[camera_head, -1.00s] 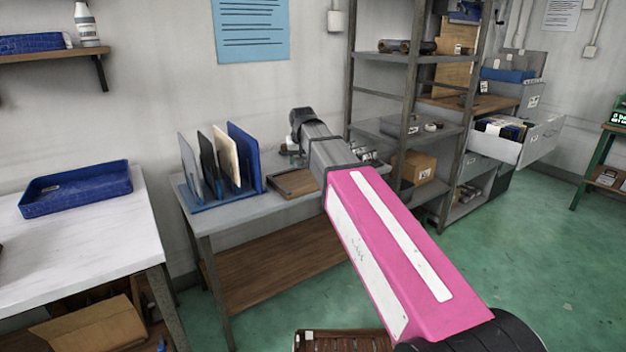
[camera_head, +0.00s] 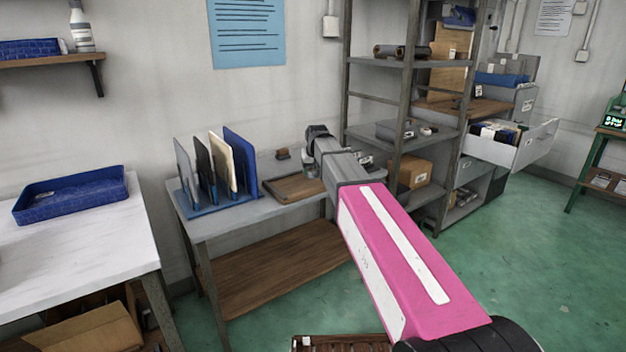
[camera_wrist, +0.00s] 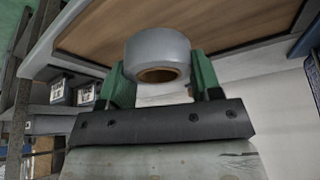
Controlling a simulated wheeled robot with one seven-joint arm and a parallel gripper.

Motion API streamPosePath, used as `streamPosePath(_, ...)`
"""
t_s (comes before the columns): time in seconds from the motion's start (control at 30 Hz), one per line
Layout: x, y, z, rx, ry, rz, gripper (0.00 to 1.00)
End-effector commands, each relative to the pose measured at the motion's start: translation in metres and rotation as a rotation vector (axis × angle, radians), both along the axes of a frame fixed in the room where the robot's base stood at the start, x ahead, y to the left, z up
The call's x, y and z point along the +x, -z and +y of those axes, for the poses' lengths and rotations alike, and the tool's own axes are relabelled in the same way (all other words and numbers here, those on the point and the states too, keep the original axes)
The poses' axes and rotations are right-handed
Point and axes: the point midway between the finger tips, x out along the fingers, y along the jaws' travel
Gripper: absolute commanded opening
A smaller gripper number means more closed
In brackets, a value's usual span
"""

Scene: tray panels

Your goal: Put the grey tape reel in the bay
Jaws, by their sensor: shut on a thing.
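The grey tape reel (camera_wrist: 157,47) is a short grey roll with a brown core, seen large in the wrist view. My gripper (camera_wrist: 162,75) is shut on it, with a green finger at each side. Behind the reel in the wrist view is a brown panel with a pale grey edge. In the head view my arm hides most of the gripper, and the reel cannot be made out. My arm's end is above the grey table, by the right end of a shallow brown tray (camera_head: 284,189). I cannot tell which part is the bay.
A blue rack (camera_head: 214,206) with several upright panels stands left of the brown tray. A grey shelf unit (camera_head: 372,135) rises close on the right. A white table with a blue tray (camera_head: 72,195) is at the left.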

Motion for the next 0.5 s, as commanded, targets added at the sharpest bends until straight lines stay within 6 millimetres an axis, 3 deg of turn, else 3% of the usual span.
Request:
streamPosePath(0.33, -0.001, 0.038, 0.0, 0.0, 0.0, 0.002, 0.32)
streamPosePath(0.5, 0.0, 0.04, 0.0, 0.0, 0.0, 0.0, 0.32)
